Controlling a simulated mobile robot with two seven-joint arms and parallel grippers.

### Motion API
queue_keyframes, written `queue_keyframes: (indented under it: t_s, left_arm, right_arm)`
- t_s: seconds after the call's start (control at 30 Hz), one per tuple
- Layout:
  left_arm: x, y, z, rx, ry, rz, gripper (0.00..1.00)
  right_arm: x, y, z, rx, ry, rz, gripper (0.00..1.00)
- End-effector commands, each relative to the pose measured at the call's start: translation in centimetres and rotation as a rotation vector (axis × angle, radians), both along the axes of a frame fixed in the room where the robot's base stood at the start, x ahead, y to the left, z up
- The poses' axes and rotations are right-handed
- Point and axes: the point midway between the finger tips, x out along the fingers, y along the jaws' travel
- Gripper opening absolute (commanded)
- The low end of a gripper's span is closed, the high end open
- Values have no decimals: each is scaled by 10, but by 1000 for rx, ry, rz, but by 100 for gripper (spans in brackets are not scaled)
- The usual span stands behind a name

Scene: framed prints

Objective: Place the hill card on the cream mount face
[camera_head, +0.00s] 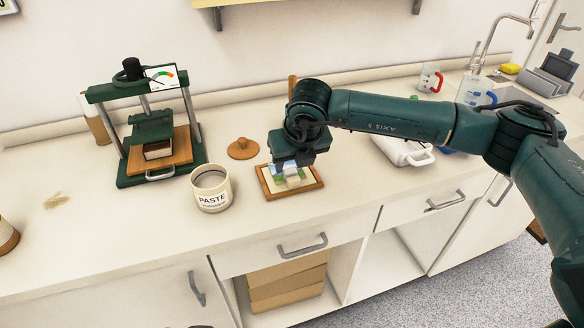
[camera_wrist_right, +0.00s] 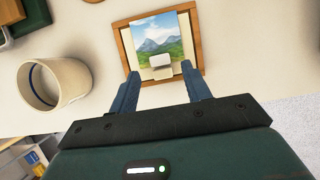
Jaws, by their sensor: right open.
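The hill card (camera_wrist_right: 158,36), with blue sky, mountains and green fields, lies over the cream mount face (camera_head: 305,183) inside a small wooden frame (camera_head: 292,195). A pale block (camera_wrist_right: 161,73) sits at the card's near edge. My right gripper (camera_wrist_right: 161,78) is open, with its two blue fingers on either side of the block and no visible grip on it. In the head view the right gripper (camera_head: 293,166) hangs over the frame and hides part of the card. My left gripper is not in view.
A paste pot (camera_head: 211,190) stands left of the frame, with a round wooden lid (camera_head: 242,149) behind it. A green press (camera_head: 150,130) stands further left. A white jug-like container (camera_head: 405,152) is to the right. The counter's front edge is close to the frame.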

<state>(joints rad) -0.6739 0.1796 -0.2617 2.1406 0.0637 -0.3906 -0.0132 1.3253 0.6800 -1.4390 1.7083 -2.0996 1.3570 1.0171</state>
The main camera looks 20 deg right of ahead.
Motion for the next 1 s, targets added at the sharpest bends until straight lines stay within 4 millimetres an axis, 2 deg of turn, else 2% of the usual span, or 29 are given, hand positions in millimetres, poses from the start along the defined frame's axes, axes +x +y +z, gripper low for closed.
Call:
queue_keyframes:
  t_s: [0.1,0.3,0.5,0.67,0.77,0.87,0.9,1.0]
  left_arm:
    - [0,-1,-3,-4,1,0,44]
    - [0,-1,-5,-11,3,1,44]
    - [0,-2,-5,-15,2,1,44]
    - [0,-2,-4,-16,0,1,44]
    - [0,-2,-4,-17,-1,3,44]
    - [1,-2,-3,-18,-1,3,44]
    - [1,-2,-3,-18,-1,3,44]
    - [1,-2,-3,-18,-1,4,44]
  right_arm:
    - [-10,0,26,0,-5,2,48]
    - [-24,-1,59,1,-3,0,48]
    - [-31,-1,73,-1,0,0,48]
    - [-36,7,67,24,22,23,48]
    - [-57,40,45,136,105,115,48]
    - [-100,98,20,372,248,256,48]
    - [-121,124,16,498,310,310,48]
    - [-170,179,24,850,442,394,48]
